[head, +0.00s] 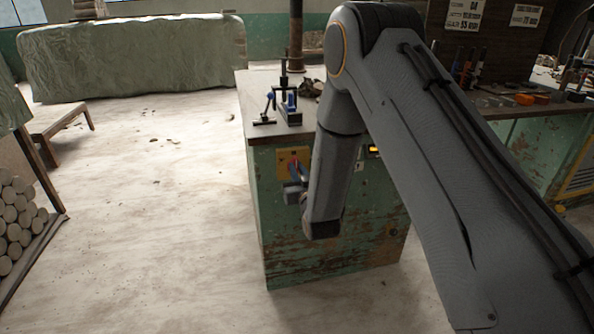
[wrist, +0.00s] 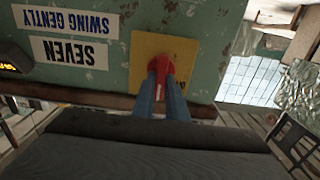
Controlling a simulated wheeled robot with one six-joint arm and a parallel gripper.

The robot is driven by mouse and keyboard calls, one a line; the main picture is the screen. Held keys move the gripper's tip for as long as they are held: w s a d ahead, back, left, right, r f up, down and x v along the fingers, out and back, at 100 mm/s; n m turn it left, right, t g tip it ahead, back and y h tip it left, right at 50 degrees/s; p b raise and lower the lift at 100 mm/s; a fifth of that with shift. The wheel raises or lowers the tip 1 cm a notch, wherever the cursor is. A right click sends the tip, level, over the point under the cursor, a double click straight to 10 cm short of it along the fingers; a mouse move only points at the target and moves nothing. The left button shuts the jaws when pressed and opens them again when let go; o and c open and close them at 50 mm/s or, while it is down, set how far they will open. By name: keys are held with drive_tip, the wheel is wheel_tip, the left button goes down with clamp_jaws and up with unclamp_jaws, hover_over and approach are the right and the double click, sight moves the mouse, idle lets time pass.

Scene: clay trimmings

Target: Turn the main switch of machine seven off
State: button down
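The main switch has a red handle (wrist: 160,77) with a white line, on a yellow plate (wrist: 150,48). The plate (head: 285,160) is on the side of the green machine cabinet (head: 275,235). In the wrist view, which is upside down, a label (wrist: 76,51) beside the plate reads SEVEN. My gripper (wrist: 162,84) is at the switch, one blue finger on each side of the handle, with red filling the gap between the tips. It appears shut on the handle. In the head view my arm hides part of the cabinet front, and the gripper (head: 298,172) is small.
A blue-handled clamp tool (head: 289,108) stands on the cabinet top. Stacked clay rolls (head: 15,225) are at the left. The floor left of the cabinet is mostly clear.

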drive_tip(key=shift+n, duration=0.3)
drive_tip(key=shift+s+a+f+n+p, duration=0.15)
drive_tip(key=shift+n+p, duration=0.3)
drive_tip(key=shift+n, duration=2.45)
drive_tip(key=shift+a+f+n+p, duration=0.25)
drive_tip(key=shift+n+p, duration=0.2)
drive_tip(key=shift+n, duration=2.45)
drive_tip(key=shift+s+a+f+n+p, duration=0.15)
drive_tip(key=shift+n+p, duration=0.3)
drive_tip(key=shift+n, duration=2.45)
drive_tip(key=shift+w, duration=0.1)
drive_tip(key=c, duration=1.8)
unclamp_jaws()
drive_tip(key=shift+o, duration=0.2)
